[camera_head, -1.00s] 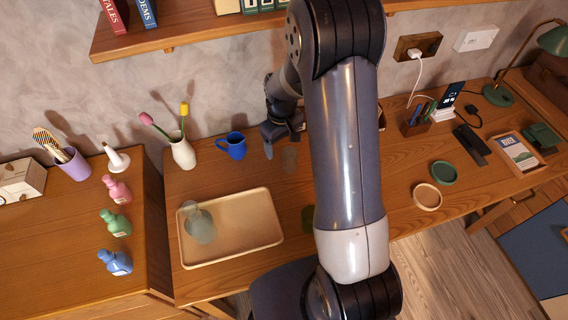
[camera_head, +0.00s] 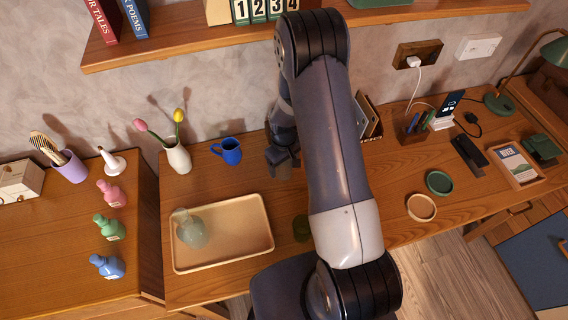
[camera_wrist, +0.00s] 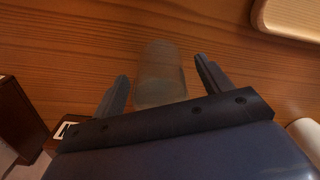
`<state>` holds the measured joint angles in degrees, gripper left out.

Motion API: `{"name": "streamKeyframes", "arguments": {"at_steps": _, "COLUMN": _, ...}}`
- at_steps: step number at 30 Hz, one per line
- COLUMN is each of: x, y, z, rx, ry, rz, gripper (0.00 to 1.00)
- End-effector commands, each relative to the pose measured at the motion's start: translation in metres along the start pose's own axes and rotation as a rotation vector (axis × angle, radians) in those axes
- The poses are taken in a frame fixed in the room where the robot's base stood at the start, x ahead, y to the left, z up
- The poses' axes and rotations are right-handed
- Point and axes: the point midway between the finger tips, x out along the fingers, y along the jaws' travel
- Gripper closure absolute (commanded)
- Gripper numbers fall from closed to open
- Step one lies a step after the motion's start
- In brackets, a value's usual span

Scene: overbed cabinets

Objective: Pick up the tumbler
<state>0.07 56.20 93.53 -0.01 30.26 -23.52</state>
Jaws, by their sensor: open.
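The tumbler (camera_wrist: 161,78) is a clear, faintly grey glass on the wooden desk. In the wrist view it lies between the two fingers of my gripper (camera_wrist: 162,70), with a gap on each side. My gripper is open. In the head view my gripper (camera_head: 283,160) points down over the desk, right of the blue mug, and largely hides the tumbler there.
A blue mug (camera_head: 229,151) and a white vase with tulips (camera_head: 178,157) stand left of my gripper. A beige tray (camera_head: 250,251) holds a glass vessel (camera_head: 189,229). A dark green coaster (camera_head: 302,228) lies near my arm. A shelf (camera_head: 190,45) hangs above.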

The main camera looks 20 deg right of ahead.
Motion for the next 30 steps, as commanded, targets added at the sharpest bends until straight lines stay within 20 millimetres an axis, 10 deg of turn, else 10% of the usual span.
{"name": "streamKeyframes", "arguments": {"at_steps": 30, "x": -0.0006, "y": 0.0001, "z": -0.0003, "rx": 0.0, "ry": 0.001, "rz": 0.0, "gripper": 0.76}}
